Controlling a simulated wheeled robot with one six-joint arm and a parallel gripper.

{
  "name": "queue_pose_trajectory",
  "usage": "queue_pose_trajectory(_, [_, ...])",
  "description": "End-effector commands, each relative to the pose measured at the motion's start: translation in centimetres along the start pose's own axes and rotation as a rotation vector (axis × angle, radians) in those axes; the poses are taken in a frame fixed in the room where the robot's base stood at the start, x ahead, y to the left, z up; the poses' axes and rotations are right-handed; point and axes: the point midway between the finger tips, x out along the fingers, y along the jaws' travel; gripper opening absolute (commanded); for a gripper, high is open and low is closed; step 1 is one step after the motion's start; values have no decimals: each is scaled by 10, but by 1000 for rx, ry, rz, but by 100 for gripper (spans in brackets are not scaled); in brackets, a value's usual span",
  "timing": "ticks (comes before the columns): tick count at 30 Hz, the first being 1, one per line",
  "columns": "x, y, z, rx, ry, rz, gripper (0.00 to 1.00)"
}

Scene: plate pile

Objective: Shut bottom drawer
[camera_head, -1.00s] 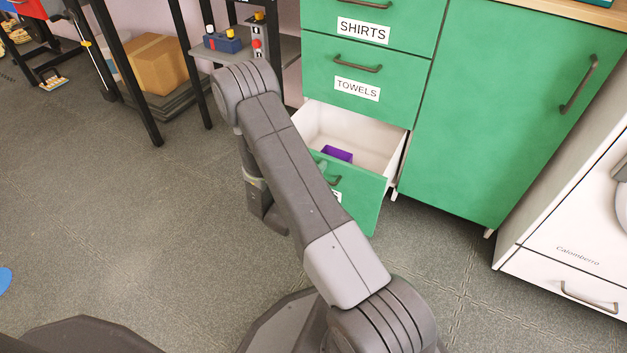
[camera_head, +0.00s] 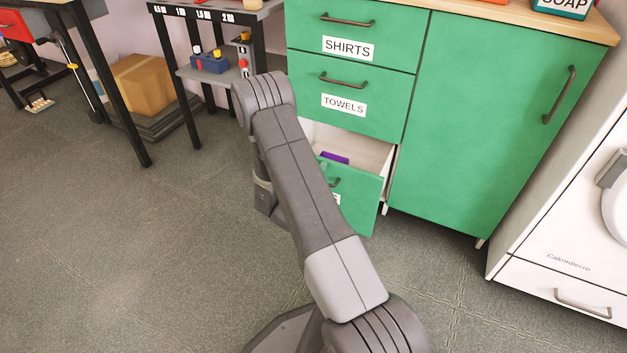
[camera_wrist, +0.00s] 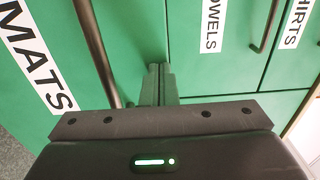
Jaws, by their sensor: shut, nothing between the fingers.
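The bottom drawer (camera_head: 362,205) is green-fronted and stands partly open, with its pale inside and a purple item (camera_head: 335,158) showing behind the front. Its front, with the MATS label (camera_wrist: 35,60) and a dark bar handle (camera_wrist: 95,50), fills the left of the wrist view. My gripper (camera_wrist: 158,72) is shut and empty, beside the handle. Its fingertips point at the green front, close to it or touching; I cannot tell which. In the head view my arm covers the left part of the drawer front, and the fingertips are hidden.
The TOWELS drawer (camera_head: 375,104) and SHIRTS drawer (camera_head: 382,47) above are shut. A green cupboard door (camera_head: 480,130) is to the right, then a white appliance (camera_head: 560,235). A black-legged table (camera_head: 170,75) stands at left. The floor (camera_head: 120,240) at left is clear.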

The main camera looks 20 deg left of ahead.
Motion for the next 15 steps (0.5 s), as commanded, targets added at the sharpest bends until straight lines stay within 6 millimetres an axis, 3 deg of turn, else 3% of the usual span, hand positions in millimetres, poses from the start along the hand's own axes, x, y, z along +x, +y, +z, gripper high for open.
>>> queue_pose_trajectory(6, [64,0,-2,2,4,-3,0])
queue_pose_trajectory(15, [136,0,-1,2,2,-2,0])
